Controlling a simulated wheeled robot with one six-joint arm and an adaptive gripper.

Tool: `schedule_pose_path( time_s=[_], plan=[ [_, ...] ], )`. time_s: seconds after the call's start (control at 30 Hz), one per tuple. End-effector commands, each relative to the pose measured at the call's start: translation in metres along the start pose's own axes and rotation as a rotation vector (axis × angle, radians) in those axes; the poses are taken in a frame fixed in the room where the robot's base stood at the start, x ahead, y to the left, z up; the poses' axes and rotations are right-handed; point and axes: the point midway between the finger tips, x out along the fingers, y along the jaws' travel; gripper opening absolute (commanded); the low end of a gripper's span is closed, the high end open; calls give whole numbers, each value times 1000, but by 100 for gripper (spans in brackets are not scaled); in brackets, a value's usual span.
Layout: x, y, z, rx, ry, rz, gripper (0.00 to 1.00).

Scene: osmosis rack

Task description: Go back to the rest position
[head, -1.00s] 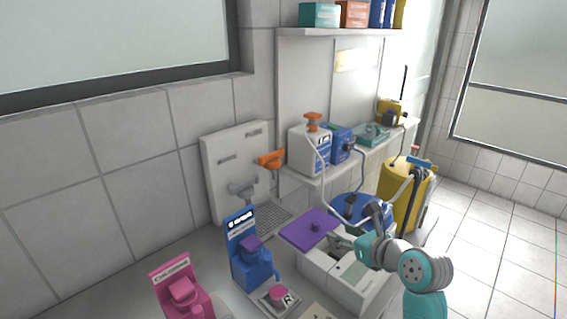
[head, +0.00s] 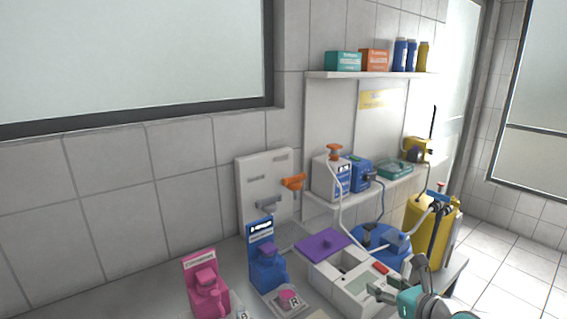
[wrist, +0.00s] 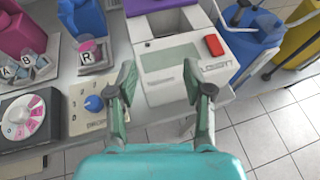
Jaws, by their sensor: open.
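My gripper (wrist: 160,88) is open, with nothing between its two fingers in the wrist view. It hangs in front of a white machine (wrist: 168,58) with a grey panel and a red button (wrist: 214,45). In the head view my gripper (head: 398,276) is at the lower right, in front of the same white machine (head: 350,290). A purple lid (head: 323,243) lies at the machine's left rear. My arm is mostly cut off by the bottom edge of the head view.
A pink dispenser (head: 205,295) and a blue dispenser (head: 266,262) stand left of the machine. A blue container (head: 372,238) and a yellow tank (head: 430,232) stand behind and right. A beige unit with a blue knob (wrist: 93,103) is left of my fingers. Tiled floor (wrist: 262,140) lies clear at right.

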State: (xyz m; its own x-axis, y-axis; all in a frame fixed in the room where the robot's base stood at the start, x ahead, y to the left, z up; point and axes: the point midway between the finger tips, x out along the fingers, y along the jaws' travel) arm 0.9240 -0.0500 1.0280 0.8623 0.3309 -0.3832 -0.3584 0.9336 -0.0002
Motion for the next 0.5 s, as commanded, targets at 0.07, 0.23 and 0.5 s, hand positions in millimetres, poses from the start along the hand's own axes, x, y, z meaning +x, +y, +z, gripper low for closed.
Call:
schedule_pose_path(
  time_s=[0.07,0.23,0.5],
  plan=[
    [1,2,-7,-16,1,-4,51],
    [1,6,-20,-64,-1,-16,51],
    [0,16,-53,-179,0,-48,51]
  ],
)
